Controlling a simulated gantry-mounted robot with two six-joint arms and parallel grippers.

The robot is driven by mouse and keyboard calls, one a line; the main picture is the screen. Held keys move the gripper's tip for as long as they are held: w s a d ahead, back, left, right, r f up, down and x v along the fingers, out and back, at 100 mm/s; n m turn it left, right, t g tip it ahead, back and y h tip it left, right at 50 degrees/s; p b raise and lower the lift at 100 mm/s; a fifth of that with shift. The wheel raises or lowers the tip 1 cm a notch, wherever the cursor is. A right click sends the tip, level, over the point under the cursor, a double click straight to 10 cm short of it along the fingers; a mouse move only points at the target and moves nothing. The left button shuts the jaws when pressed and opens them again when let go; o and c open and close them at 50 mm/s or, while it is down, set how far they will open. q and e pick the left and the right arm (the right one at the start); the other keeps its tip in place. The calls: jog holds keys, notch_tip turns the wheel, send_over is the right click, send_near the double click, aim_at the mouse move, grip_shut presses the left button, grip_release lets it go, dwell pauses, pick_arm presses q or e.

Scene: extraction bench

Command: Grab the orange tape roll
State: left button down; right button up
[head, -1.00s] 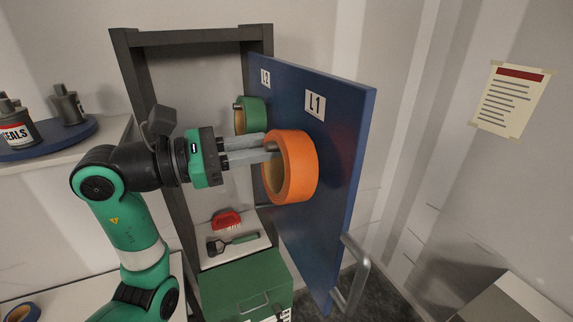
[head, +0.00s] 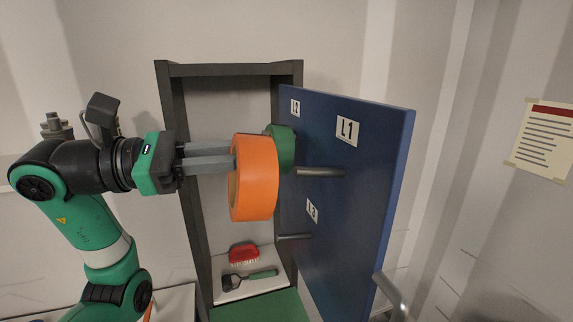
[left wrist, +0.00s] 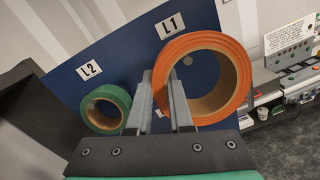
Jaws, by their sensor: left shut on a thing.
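The orange tape roll (head: 257,178) is in my left gripper (head: 232,160), off the blue door and in front of it. The bare L1 peg (head: 322,172) shows just right of the roll in the head view. In the left wrist view the roll (left wrist: 237,75) has its left wall between the two fingers of my left gripper (left wrist: 165,92), and the L1 label is above it. My left gripper is shut on the roll. My right gripper is not in view.
The blue door (head: 370,200) stands open from a dark cabinet frame (head: 172,110). A green tape roll (head: 283,147) hangs by L2, close behind the orange roll. A lower bare peg (head: 293,237) is by L3.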

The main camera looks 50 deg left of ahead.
pick_arm(q)
jog(key=b+v, duration=0.1)
jog(key=v, duration=0.8)
jog(key=shift+s+b, duration=0.25)
jog(key=shift+b, duration=0.1)
